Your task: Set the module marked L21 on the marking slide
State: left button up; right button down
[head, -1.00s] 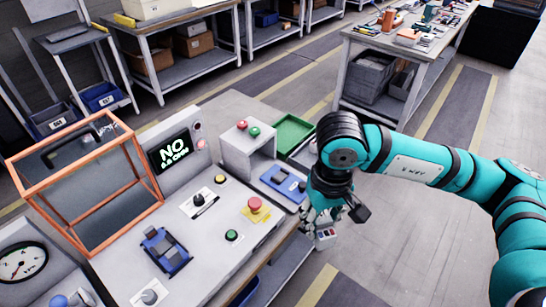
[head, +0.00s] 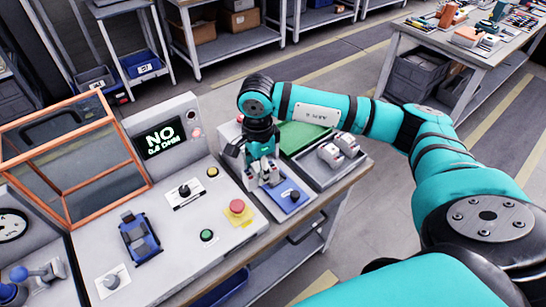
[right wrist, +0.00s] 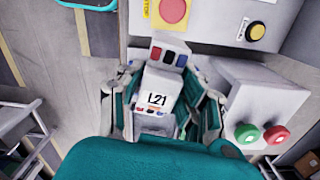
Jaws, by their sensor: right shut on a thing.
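My right gripper (head: 264,174) is shut on the module marked L21 (right wrist: 158,92), a white block with red, black and blue parts at its ends. The label faces the right wrist camera. In the head view the gripper hangs over the far-left part of a blue slide plate (head: 291,200) with a black knob, at the right end of the bench. The fingers hide most of the module there, and I cannot tell whether it touches the plate. My left gripper is not in view.
A grey tray (head: 325,176) with white modules stands right of the plate, by a green tray (head: 302,137). A red stop button (head: 237,207) is to the left. A blue fixture (head: 139,238) and an orange-framed guard (head: 68,165) are further left.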

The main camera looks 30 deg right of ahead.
jog(key=w+d+f+m, duration=0.1)
jog(key=d+f+m, duration=0.1)
jog(key=m, duration=0.3)
jog(key=w+d+f+m, duration=0.1)
jog(key=w+d+m, duration=0.1)
jog(key=m, duration=0.3)
jog(key=w+d+f+m, duration=0.2)
jog(key=d+m, duration=0.2)
jog(key=m, duration=0.1)
jog(key=shift+w+f, duration=0.1)
jog(key=shift+f, duration=0.25)
jog(key=shift+f+m, duration=0.1)
jog(key=shift+m, duration=0.2)
jog(key=shift+f+b, duration=0.45)
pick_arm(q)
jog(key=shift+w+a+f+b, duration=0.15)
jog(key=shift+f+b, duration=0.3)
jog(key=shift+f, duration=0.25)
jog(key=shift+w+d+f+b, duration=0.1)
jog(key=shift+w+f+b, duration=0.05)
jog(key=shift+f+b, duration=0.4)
pick_arm(e)
jog(key=shift+f, duration=1.45)
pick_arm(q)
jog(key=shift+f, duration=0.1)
